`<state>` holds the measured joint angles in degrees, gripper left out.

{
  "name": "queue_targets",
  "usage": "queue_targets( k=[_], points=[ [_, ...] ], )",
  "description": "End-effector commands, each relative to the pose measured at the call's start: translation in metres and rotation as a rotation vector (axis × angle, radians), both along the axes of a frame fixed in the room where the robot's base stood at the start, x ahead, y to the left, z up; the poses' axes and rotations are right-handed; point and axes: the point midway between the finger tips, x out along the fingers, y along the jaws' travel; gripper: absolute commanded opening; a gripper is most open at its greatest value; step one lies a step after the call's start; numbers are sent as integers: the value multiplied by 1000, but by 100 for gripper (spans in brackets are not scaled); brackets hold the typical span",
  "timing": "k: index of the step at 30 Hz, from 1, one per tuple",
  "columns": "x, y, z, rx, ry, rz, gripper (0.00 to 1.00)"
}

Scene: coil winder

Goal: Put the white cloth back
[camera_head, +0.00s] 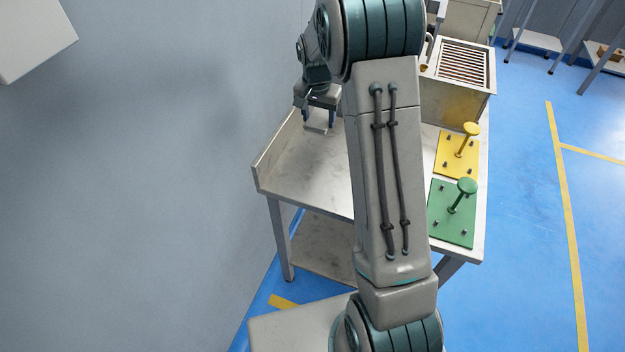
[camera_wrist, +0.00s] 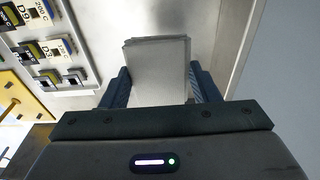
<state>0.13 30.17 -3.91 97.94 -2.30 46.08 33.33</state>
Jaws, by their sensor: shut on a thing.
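The white cloth (camera_wrist: 157,52) shows in the wrist view as a pale, folded, flat-sided stack between my two dark fingers. My gripper (camera_wrist: 158,78) is shut on it, with a finger on each side. In the head view my gripper (camera_head: 319,114) hangs over the far left part of the table, near its raised left edge. The cloth (camera_head: 317,127) shows there as a small pale patch below the fingertips. I cannot tell whether it touches the tabletop.
The metal table (camera_head: 315,175) has clear space in front of my gripper. A green plate (camera_head: 447,225) and a yellow plate (camera_head: 450,160), each with a knobbed post, lie on its right side. A vented box (camera_head: 455,100) stands behind them. Several labelled pieces (camera_wrist: 50,50) show at the wrist view's left.

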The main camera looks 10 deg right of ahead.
Motion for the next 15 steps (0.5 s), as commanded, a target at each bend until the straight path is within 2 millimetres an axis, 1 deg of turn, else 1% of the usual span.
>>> queue_targets(
  k=[2,5,15],
  points=[
    [-5,2,-2,0,2,-13,34],
    [-19,8,-11,0,4,-14,34],
    [-83,35,-52,-1,5,-12,34]
  ],
)
